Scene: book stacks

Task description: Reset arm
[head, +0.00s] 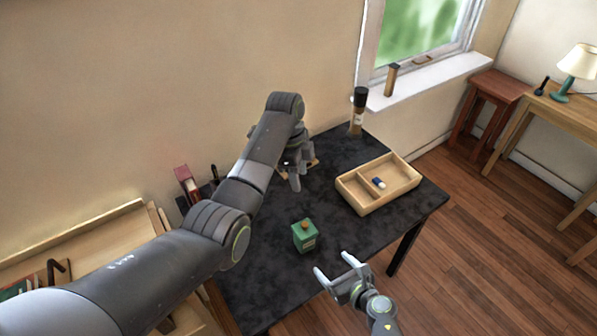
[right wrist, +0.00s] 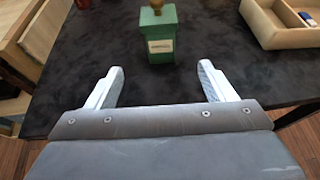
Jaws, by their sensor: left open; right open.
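My left gripper (head: 296,180) is over the far part of the dark table, with its fingers pointing down. It is open, and my left arm hides part of what is around it. My right gripper (head: 336,274) is open and empty at the near edge of the table. Its two fingers also show in the right wrist view (right wrist: 162,88). A green box-shaped container with a label and a brown knob on top (head: 305,236) stands upright on the table, beyond the right fingers and apart from them. It also shows in the right wrist view (right wrist: 158,36).
The dark table (head: 265,285) has bare room around the green container. A wooden divided tray (head: 366,207) holds a small blue-and-white item (head: 379,183). A dark-topped bottle (head: 358,112) stands at the far corner. A wooden shelf (head: 95,226) is at left.

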